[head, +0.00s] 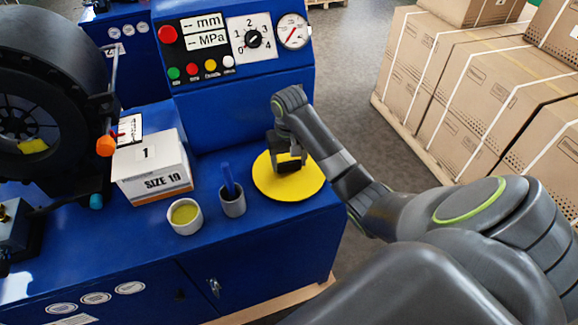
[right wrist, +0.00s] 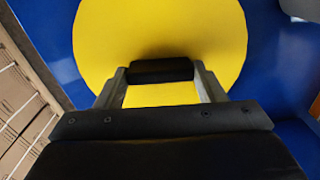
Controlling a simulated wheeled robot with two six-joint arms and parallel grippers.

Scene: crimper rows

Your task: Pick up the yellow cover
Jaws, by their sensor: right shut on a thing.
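The yellow cover (head: 297,187) is a flat round disc with a black knob on top. In the head view it lies on, or just above, the blue machine top, near its right end; I cannot tell if it touches. My right gripper (head: 289,163) comes down over its middle and is shut on the black knob. In the right wrist view the knob (right wrist: 161,71) sits between the two fingers, with the yellow disc (right wrist: 205,35) behind it. My left gripper is in neither view.
Left of the cover stand a grey cup (head: 233,204) with a blue pen, a white cup (head: 185,217) with yellow contents and a white box (head: 155,170) marked SIZE 19. A control panel (head: 232,42) rises behind. Strapped cartons (head: 500,95) stand at the right.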

